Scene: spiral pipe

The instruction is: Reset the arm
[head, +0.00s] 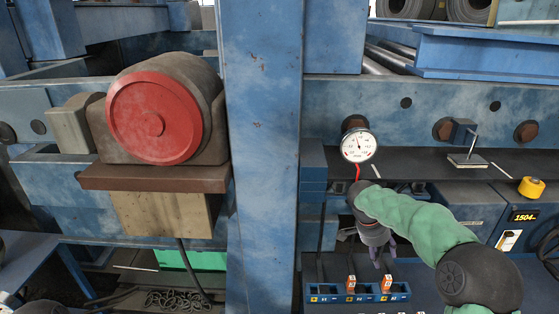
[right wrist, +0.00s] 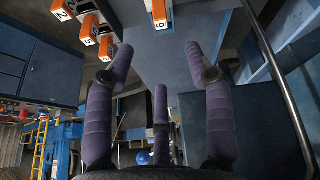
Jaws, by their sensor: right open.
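My right arm, in a green sleeve, reaches in from the lower right of the head view. Its gripper (head: 379,256) points down above the blue rack (head: 325,298) at the bottom centre. In the right wrist view the purple fingers of the right gripper (right wrist: 159,72) are spread wide, with nothing between them. Orange-and-white numbered blocks stand in the rack, one on the left (head: 351,284) and one on the right (head: 387,285). The right wrist view shows a block marked 9 (right wrist: 160,14) beyond the fingertips, apart from them. My left gripper is not in view.
A round pressure gauge (head: 358,146) on a red stem stands just above the right wrist. A blue column (head: 262,150) rises left of the arm. A red-faced motor (head: 155,117) sits further left. A yellow roll (head: 531,187) lies on the dark shelf at right.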

